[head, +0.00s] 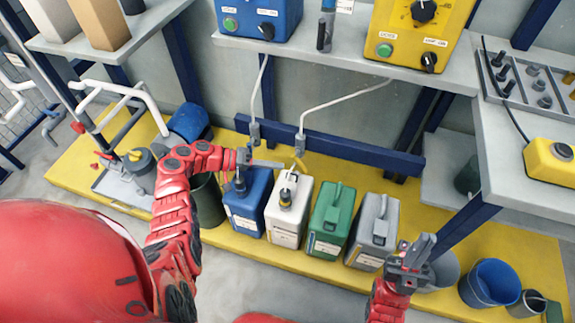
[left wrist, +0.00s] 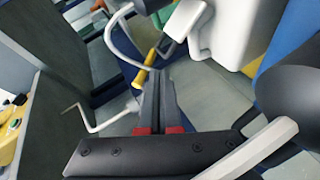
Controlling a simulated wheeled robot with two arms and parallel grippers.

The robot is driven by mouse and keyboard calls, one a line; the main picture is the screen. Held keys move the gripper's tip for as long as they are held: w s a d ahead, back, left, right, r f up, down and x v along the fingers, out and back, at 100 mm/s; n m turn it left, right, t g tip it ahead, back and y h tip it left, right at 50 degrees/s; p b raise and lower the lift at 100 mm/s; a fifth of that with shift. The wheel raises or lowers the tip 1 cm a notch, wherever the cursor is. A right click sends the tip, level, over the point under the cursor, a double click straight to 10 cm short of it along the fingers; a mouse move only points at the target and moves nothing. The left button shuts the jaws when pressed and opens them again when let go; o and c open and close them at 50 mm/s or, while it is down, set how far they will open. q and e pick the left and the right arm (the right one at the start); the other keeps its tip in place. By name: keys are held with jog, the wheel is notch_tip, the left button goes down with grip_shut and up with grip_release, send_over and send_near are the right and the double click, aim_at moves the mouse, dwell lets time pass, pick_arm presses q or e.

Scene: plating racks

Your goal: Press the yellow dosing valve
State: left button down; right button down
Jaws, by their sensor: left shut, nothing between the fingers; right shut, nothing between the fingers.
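The yellow dosing valve (head: 299,164) shows as a small yellow lever at the lower end of a white pipe, above the white canister (head: 286,222). In the left wrist view its yellow handle (left wrist: 140,78) lies just beyond and left of my fingertips. My left gripper (head: 280,164) is shut and empty, its fingers pointing right towards the valve. The closed fingers also show in the left wrist view (left wrist: 152,75). I cannot tell whether they touch the lever.
A blue canister (head: 248,205) and a green canister (head: 331,225) stand on the yellow platform (head: 75,165). A blue rail (head: 345,152) runs behind. A blue control box (head: 258,18) and a yellow one (head: 416,30) sit on the shelf above. Buckets (head: 490,283) stand at right.

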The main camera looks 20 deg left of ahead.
pick_arm(q)
jog(key=p+v, duration=0.1)
jog(key=v, duration=1.1)
jog(key=shift+w, duration=0.1)
